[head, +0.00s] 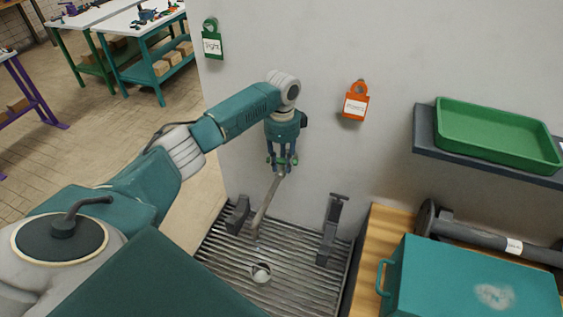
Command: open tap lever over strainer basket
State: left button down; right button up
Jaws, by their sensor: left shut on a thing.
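A grey-tan tap (266,205) shows as a long slanting pipe in front of the wall, its lower end over the slatted drain grate. The small round strainer basket (261,273) sits on the grate below the tap's lower end. My left gripper (281,166) points down at the top of the tap, with its fingers shut on the tap lever. The lever is mostly hidden between the fingertips, so its angle cannot be told. No water flow can be made out. My right gripper is not in view.
Dark brackets (331,230) stand on the grate (215,253) on both sides of the tap. A teal box (470,285) and a grey pipe lie on a wooden bench at right. A green tray (500,133) sits on a wall shelf. Green and orange tags (355,103) hang on the wall.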

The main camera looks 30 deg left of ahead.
pick_arm(q)
jog(key=n, duration=0.4)
jog(key=shift+w+d+r+n, duration=0.1)
jog(key=shift+w+n, duration=0.1)
jog(key=shift+n, duration=0.1)
jog(key=n, duration=0.3)
jog(key=shift+w+n, duration=0.1)
jog(key=shift+n, duration=0.3)
jog(key=n, duration=0.4)
jog(key=shift+w+d+r, duration=0.1)
jog(key=shift+w+n, duration=0.15)
jog(key=shift+n, duration=1.35)
jog(key=c, duration=1.4)
grip_release()
